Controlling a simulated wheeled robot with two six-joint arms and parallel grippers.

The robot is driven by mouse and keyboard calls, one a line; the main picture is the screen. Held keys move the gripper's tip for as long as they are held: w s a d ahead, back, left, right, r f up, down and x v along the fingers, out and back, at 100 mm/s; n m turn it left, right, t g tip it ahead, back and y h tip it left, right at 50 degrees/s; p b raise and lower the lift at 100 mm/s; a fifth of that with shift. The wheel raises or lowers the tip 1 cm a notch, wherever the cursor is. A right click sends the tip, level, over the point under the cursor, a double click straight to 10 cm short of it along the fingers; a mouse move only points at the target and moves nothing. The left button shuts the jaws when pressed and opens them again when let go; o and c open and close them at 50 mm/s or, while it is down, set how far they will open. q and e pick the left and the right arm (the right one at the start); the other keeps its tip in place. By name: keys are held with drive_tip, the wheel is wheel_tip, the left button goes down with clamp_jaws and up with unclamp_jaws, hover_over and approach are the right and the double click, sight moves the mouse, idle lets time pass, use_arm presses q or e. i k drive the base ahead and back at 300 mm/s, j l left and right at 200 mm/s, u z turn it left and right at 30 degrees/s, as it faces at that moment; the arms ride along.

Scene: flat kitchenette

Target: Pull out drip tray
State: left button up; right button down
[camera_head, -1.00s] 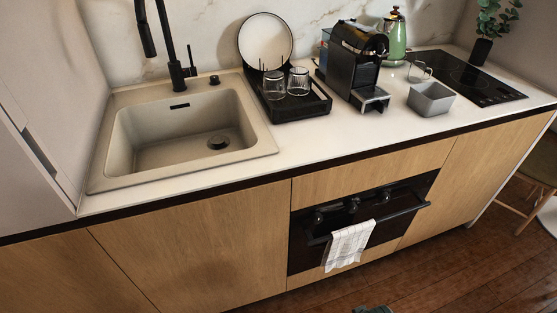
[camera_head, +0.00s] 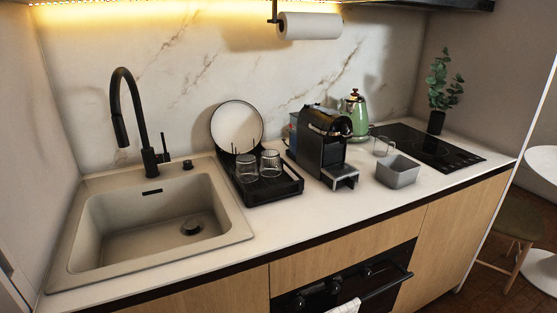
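A black coffee machine (camera_head: 322,141) stands on the white counter, right of the dish rack. Its drip tray (camera_head: 344,177) sticks out at the front foot of the machine, with a light grey top and nothing standing on it. I cannot tell whether the tray is pushed fully in. Neither of my grippers shows in the head view.
A black dish rack (camera_head: 283,192) with two glasses and a plate stands left of the machine. A grey container (camera_head: 398,171) and a glass mug (camera_head: 383,146) stand to its right, a green kettle (camera_head: 355,117) behind. The counter (camera_head: 322,206) before the machine is clear.

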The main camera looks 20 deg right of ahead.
sight(339, 175)
drive_tip(key=z, duration=1.35)
